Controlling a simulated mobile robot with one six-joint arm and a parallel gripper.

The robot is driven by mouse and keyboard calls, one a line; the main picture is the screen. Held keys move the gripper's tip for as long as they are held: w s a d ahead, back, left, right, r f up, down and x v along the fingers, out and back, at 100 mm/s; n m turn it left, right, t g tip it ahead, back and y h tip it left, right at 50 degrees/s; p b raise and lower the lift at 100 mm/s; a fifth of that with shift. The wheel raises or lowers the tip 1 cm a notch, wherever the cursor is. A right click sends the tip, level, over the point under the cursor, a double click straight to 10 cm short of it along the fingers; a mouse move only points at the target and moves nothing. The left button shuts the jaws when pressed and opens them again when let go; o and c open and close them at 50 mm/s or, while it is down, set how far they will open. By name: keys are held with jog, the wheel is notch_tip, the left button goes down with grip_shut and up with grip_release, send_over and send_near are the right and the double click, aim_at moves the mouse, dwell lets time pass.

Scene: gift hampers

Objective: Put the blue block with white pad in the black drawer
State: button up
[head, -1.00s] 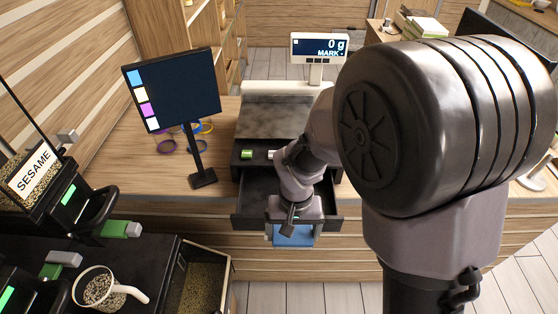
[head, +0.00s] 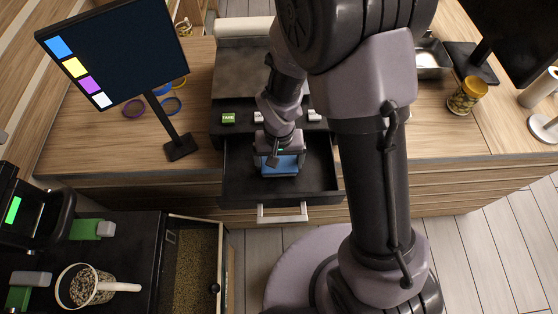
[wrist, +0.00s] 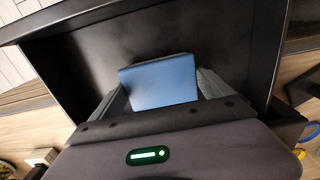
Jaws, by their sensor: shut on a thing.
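The blue block (head: 282,166) is in my gripper (head: 280,158), over the open black drawer (head: 315,178) in the head view. In the wrist view the blue block (wrist: 160,82) sits between the two fingers of my gripper (wrist: 160,90), with the dark drawer floor (wrist: 200,35) behind it. My gripper is shut on the block. The block is within the drawer's outline; I cannot tell whether it touches the floor. No white pad shows on the visible faces.
The drawer's silver handle (head: 282,213) faces the front. A scale (head: 242,75) stands above the drawer. A dark monitor (head: 115,50) stands at left, and an open seed bin (head: 222,262) is at lower left. The drawer's right side is clear.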

jog(key=shift+f, duration=0.3)
jog(key=shift+f, duration=0.15)
jog(key=o, duration=1.1)
notch_tip(320, 180, up, 13)
jog(key=p, duration=0.3)
notch_tip(320, 180, up, 7)
jog(key=m+t, duration=0.1)
send_over(287, 163)
jog(key=s+d+r+m+t, duration=0.1)
jog(key=s+r, duration=0.2)
jog(key=r, duration=0.1)
jog(key=s+d+r+m+t+y, duration=0.1)
jog(key=s+d+r+t, duration=0.1)
jog(key=s+r, duration=0.2)
jog(key=s+d+r+m+t+y, duration=0.1)
jog(key=s+r, duration=0.2)
jog(key=r, duration=0.1)
jog(key=shift+s+d+r+t, duration=0.2)
jog(key=shift+s+d+t, duration=0.1)
jog(key=shift+t, duration=0.1)
